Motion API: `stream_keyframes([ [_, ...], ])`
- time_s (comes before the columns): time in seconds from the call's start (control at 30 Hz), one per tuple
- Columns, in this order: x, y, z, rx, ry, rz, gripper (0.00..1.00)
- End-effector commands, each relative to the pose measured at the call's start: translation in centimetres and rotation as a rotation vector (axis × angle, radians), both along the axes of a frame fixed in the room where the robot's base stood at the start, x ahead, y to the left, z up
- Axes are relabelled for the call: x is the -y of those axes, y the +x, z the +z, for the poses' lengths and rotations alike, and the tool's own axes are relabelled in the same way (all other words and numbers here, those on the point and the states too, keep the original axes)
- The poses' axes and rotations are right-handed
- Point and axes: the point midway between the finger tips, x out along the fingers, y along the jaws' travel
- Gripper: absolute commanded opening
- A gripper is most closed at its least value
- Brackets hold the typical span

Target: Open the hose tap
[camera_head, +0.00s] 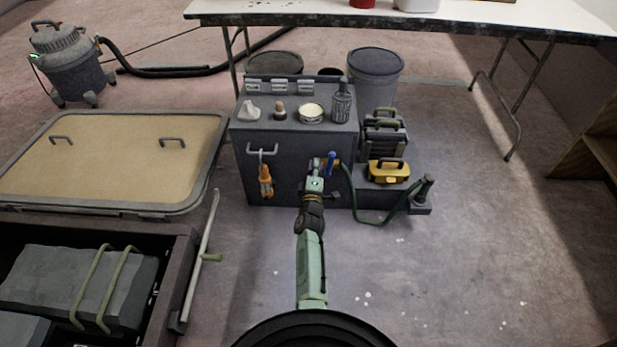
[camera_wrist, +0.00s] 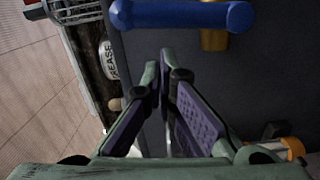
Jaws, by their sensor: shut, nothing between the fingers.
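The hose tap is on the front of the dark grey cabinet (camera_head: 290,180). Its blue lever handle (camera_head: 331,160) shows just right of my gripper, and a green hose (camera_head: 352,200) runs from it down to the right. In the wrist view the blue handle (camera_wrist: 180,15) lies across the top edge, with the brass tap body (camera_wrist: 213,40) behind it. My gripper (camera_head: 317,163) is in front of the cabinet. In the wrist view its fingertips (camera_wrist: 159,62) are together and empty, apart from the blue handle. Part of the tap is out of frame.
A grease tin (camera_head: 311,113) and bottles stand on the cabinet. An orange-handled tool (camera_head: 265,182) hangs on its front, left of my gripper. A yellow case (camera_head: 388,171) and hose nozzle (camera_head: 424,190) are at right. Front-right floor is clear.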

Motion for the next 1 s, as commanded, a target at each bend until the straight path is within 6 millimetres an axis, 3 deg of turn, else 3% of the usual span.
stream_keyframes([
  [0.23,1.07,0.16,-0.19,0.0,0.0,0.0,0.0],
  [1.0,0.81,0.16,0.15,-0.001,0.066,0.001,0.0],
])
